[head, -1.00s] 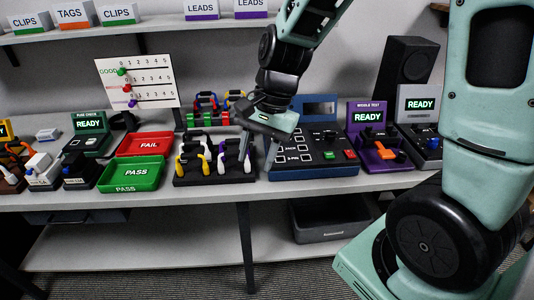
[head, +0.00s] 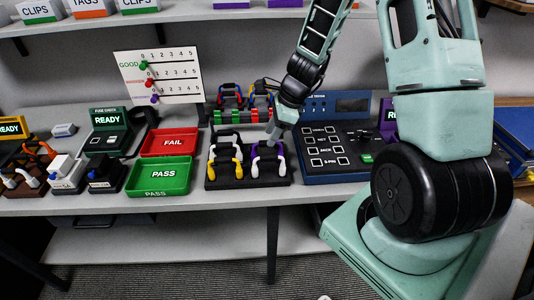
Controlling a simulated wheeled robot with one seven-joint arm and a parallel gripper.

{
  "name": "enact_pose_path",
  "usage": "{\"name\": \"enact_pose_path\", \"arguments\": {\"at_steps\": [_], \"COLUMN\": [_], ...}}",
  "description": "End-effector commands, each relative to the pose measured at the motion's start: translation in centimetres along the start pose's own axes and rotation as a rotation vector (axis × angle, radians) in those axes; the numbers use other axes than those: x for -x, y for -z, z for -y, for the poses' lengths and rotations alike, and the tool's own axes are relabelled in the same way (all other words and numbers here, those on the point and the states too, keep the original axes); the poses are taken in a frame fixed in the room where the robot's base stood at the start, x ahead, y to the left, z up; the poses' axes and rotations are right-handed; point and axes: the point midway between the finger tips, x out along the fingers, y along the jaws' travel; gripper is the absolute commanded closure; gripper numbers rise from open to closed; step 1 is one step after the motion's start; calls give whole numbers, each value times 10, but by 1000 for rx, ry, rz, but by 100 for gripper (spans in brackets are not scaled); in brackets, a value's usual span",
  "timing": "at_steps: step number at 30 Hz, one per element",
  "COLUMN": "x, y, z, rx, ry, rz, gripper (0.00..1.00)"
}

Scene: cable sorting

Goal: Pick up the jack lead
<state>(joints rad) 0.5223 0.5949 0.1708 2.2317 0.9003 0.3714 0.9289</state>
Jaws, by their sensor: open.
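My gripper (head: 277,137) is open and points down over the right part of a black lead rack (head: 210,184). It is close above a purple, white and yellow lead (head: 256,160) standing there; whether they touch I cannot tell. White-and-yellow leads (head: 237,163) stand in the left part of the same rack. Further leads with red, blue and yellow colours (head: 231,91) stand in a rack behind. No readable label tells which of these is the jack lead. The arm hides part of the rear leads.
Red FAIL (head: 168,152) and green PASS (head: 175,188) trays lie left of the rack. A dark blue test panel (head: 316,180) stands close on the right. A counting board (head: 195,71) stands behind. My arm covers the bench's right side.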

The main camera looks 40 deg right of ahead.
Motion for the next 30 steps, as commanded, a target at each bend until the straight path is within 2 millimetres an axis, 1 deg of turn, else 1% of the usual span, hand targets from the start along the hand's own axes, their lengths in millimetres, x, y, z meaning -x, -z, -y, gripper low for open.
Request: {"name": "enact_pose_path", "arguments": {"at_steps": [1,3,8,18,22,28,29,30], "x": [-7,-13,-21,-62,-68,-69,-69,-69], "y": [0,0,0,3,3,3,3,3], "z": [0,0,0,-2,-2,-2,-2,-2], "rx": [-1,-1,0,0,2,2,2,2], "ry": [-3,-1,-1,-1,0,1,1,1], "rz": [1,0,1,1,0,0,0,0], "gripper": [58,58,58,58,58,58,61,72]}}
